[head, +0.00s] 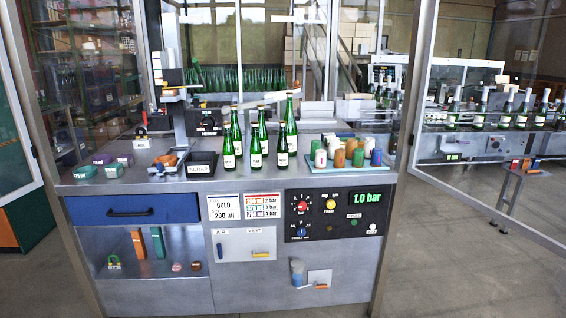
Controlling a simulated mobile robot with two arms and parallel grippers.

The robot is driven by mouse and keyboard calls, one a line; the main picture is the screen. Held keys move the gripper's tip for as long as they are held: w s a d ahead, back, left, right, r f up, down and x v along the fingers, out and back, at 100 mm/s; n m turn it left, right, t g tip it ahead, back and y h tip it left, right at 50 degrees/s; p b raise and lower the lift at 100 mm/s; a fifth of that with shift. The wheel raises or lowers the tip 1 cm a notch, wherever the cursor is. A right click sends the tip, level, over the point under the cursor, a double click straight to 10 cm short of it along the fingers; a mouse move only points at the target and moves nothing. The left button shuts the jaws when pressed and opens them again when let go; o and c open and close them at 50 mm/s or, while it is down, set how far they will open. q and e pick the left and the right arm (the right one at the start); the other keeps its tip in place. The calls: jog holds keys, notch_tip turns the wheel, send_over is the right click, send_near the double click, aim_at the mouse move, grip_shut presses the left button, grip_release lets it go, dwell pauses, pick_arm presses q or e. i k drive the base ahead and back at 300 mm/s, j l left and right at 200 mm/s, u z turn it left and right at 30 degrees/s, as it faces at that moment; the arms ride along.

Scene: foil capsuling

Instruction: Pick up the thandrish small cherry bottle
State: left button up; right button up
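Several green glass bottles with white labels stand upright close together in the middle of the steel worktop (240,177). A front left bottle (228,155), a front middle bottle (255,153) and a front right bottle (282,152) have more bottles behind them, such as a taller back right bottle (290,132). The label print is too small to read, so I cannot tell which one is the thandrish small cherry bottle. The rear bottles are partly hidden by the front ones. Neither of my grippers is in view.
A blue tray (312,167) of coloured capsules stands right of the bottles. Left of them are a black scrap bin (201,165), an orange-topped device (164,162) and small boxes (104,159). Glass doors stand open at both sides. A control panel (335,213) fills the front right.

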aim_at(282, 146)
jog(key=i+j, duration=0.15)
jog(key=i, duration=0.65)
jog(key=i+j, duration=0.1)
jog(key=i, duration=0.75)
